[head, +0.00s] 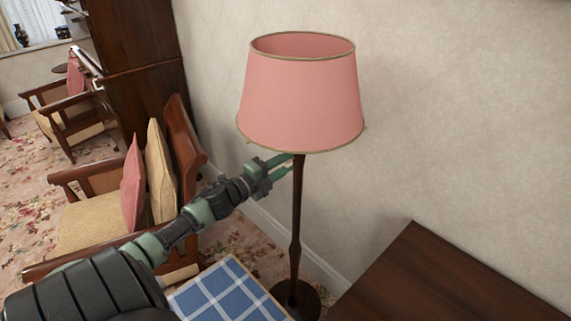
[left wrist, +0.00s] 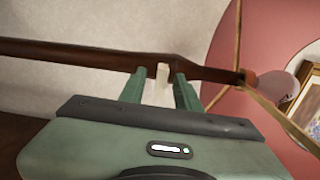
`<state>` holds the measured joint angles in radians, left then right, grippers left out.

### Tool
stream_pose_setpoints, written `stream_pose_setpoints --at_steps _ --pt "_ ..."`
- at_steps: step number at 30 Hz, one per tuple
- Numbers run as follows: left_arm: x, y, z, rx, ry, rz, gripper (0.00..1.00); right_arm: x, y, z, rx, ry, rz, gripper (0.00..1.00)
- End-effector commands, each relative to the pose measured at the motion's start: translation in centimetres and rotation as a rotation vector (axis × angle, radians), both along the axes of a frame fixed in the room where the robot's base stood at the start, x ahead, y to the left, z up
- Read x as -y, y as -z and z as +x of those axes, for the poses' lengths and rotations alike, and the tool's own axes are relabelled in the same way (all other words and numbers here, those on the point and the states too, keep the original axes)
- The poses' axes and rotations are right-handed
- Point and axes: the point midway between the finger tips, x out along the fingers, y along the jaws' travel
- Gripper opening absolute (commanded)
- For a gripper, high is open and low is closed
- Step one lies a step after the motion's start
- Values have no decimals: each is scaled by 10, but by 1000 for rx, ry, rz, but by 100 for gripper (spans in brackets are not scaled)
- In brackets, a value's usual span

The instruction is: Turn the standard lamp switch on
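The standard lamp has a pink shade (head: 300,100) and a dark wooden pole (head: 298,215) on a round base; the shade looks unlit. My left gripper (head: 284,164) is at the pole just below the shade. In the left wrist view the gripper (left wrist: 161,76) has its two green fingers apart, pointing at the pole (left wrist: 90,53). A small cream piece (left wrist: 162,84), perhaps the switch, lies between the fingers, with narrow gaps at its sides. The shade (left wrist: 270,30) fills the right of that view. My right gripper is not in view.
A wooden armchair (head: 185,135) with cushions stands left of the lamp. A dark wooden top (head: 450,280) is at the lower right. A blue checked cloth surface (head: 225,292) is in front of the lamp. The plain wall (head: 440,120) is close behind.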

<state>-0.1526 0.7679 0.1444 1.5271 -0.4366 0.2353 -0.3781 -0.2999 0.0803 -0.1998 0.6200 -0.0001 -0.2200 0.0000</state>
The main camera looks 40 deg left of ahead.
Motion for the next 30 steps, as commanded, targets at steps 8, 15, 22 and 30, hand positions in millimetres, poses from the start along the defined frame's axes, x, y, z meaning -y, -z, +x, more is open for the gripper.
stream_pose_setpoints --at_steps 8,15,22,30 --pt "-3 4 -41 -4 0 -1 33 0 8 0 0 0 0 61" --pt "-6 2 -69 -3 0 0 33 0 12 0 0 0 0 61" --pt "-6 0 -74 -1 1 1 33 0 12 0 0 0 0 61" --pt "-6 1 -74 -2 1 1 33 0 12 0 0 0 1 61"
